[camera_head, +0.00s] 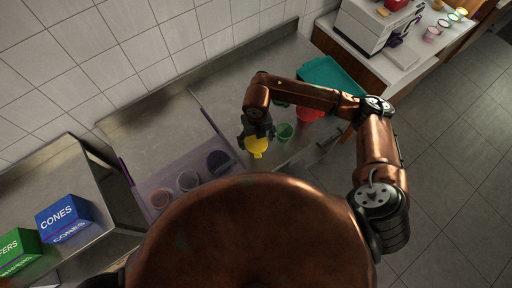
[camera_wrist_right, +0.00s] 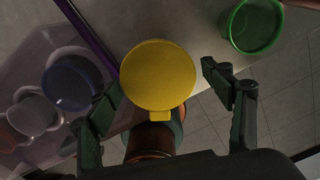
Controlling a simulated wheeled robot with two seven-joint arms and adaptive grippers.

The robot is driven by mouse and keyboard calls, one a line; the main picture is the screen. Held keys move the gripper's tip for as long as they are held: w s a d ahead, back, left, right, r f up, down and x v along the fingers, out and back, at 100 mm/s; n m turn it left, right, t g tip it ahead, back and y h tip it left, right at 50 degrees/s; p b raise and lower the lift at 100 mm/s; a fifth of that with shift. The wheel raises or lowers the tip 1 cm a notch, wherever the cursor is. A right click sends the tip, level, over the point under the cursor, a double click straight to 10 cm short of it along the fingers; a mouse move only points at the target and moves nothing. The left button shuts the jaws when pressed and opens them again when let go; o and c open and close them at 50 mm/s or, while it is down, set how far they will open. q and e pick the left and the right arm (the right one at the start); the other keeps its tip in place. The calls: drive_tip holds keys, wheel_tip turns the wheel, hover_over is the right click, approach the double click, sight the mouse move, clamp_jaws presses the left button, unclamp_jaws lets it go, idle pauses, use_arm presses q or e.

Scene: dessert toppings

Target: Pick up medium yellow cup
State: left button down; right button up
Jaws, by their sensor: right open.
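The yellow cup (camera_head: 257,147) stands on the metal counter, directly below my right gripper (camera_head: 257,128) in the head view. In the right wrist view the yellow cup (camera_wrist_right: 158,75) shows as a round yellow shape with a small tab at its lower edge. It lies between the two spread fingers of my right gripper (camera_wrist_right: 167,100). I cannot tell how far the fingertips are above the cup. My left gripper is not seen.
A green cup (camera_head: 285,131) stands close to the right of the yellow one, also in the wrist view (camera_wrist_right: 255,25). A red container (camera_head: 309,114) and a teal tray (camera_head: 333,78) lie beyond. A clear purple-edged bin (camera_head: 163,176) with several cups is at left.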

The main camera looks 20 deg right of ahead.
wheel_tip(320, 180, down, 2)
drive_tip(key=shift+a+f, duration=0.1)
drive_tip(key=shift+f, duration=0.15)
wheel_tip(320, 180, down, 4)
drive_tip(key=shift+f+p, duration=0.1)
drive_tip(key=shift+p, duration=0.75)
drive_tip(key=shift+f, duration=0.45)
drive_tip(key=c, duration=1.2)
